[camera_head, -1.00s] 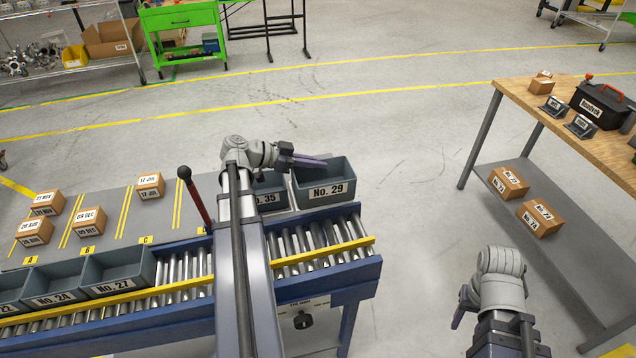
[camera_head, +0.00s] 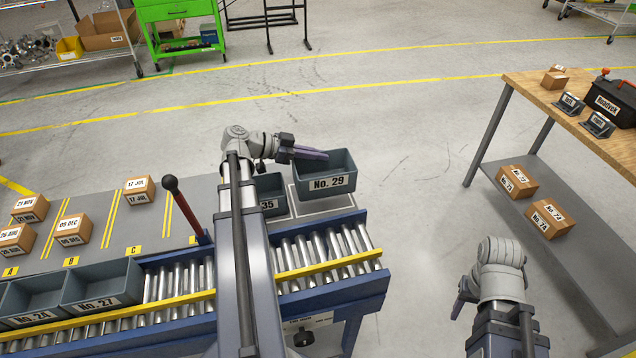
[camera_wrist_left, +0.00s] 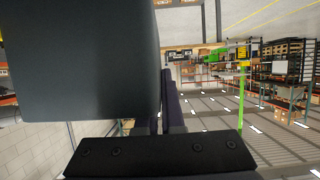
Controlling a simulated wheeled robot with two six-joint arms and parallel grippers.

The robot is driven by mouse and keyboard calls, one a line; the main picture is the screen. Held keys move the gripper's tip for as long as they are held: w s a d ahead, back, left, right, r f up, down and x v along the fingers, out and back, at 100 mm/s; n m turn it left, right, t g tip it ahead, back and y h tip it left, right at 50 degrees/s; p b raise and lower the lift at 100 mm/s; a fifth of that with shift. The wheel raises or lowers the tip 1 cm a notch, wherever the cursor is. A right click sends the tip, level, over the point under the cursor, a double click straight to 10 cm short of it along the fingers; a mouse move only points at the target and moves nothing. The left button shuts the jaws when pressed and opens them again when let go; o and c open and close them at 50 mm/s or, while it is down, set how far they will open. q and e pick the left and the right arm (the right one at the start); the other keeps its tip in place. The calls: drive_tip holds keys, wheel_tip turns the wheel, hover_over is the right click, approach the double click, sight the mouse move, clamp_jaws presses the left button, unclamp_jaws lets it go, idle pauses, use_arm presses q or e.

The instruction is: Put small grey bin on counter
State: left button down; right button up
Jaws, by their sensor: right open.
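The small grey bin (camera_head: 326,184), labelled No. 29, hangs just above the grey platform past the right end of the roller conveyor. A white outline shows on the platform below it. My left gripper (camera_head: 308,154) is shut on the bin's left rim. In the left wrist view the bin (camera_wrist_left: 85,60) is a large dark surface beside the fingers. My right gripper (camera_head: 463,298) is open and empty, low in front of the counter.
A second grey bin (camera_head: 268,195) stands close left of the held one, partly hidden by my arm. The counter top carries a black toolbox (camera_head: 612,103), small devices and a carton (camera_head: 554,79). Cartons lie on its lower shelf. Open floor separates platform and counter.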

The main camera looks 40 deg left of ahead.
sight(293, 171)
use_arm(q)
drive_tip(key=shift+f+b, duration=3.25)
drive_tip(key=shift+f, duration=0.55)
drive_tip(key=shift+r, duration=0.15)
drive_tip(key=c, duration=1)
unclamp_jaws()
drive_tip(key=shift+c, duration=0.2)
drive_tip(key=p+v, duration=0.3)
drive_tip(key=v, duration=0.3)
drive_tip(key=shift+s+a+r, duration=0.15)
drive_tip(key=shift+s+a, duration=0.05)
drive_tip(key=shift+s, duration=0.1)
drive_tip(key=shift+s+a, duration=0.2)
drive_tip(key=shift+s, duration=0.1)
